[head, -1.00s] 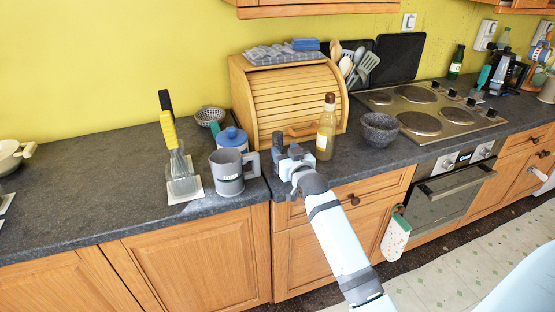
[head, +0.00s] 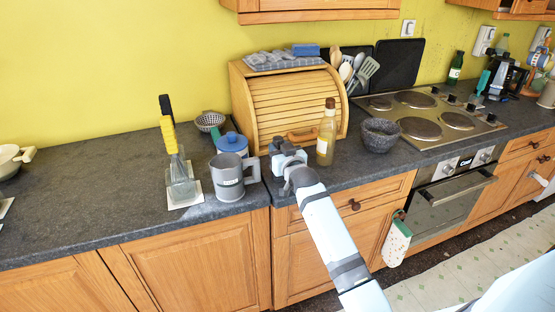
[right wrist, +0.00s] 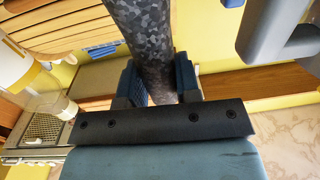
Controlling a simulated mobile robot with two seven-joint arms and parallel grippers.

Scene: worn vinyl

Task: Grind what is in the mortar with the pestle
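The mortar (head: 380,136) is a dark speckled stone bowl on the counter, right of the bottle and left of the hob. Its inside is too small to make out. My right gripper (head: 283,153) is over the counter between the grey mug and the bottle, left of and apart from the mortar. In the right wrist view its blue fingers (right wrist: 160,82) are shut on the pestle (right wrist: 145,35), a dark speckled rod that runs up out of the picture. In the head view the pestle is mostly hidden by the gripper. My left gripper is not in view.
A bottle (head: 326,135) stands between my right gripper and the mortar. A grey mug (head: 228,179) is close on the left. A wooden bread bin (head: 285,105) stands behind, the hob (head: 470,130) to the right.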

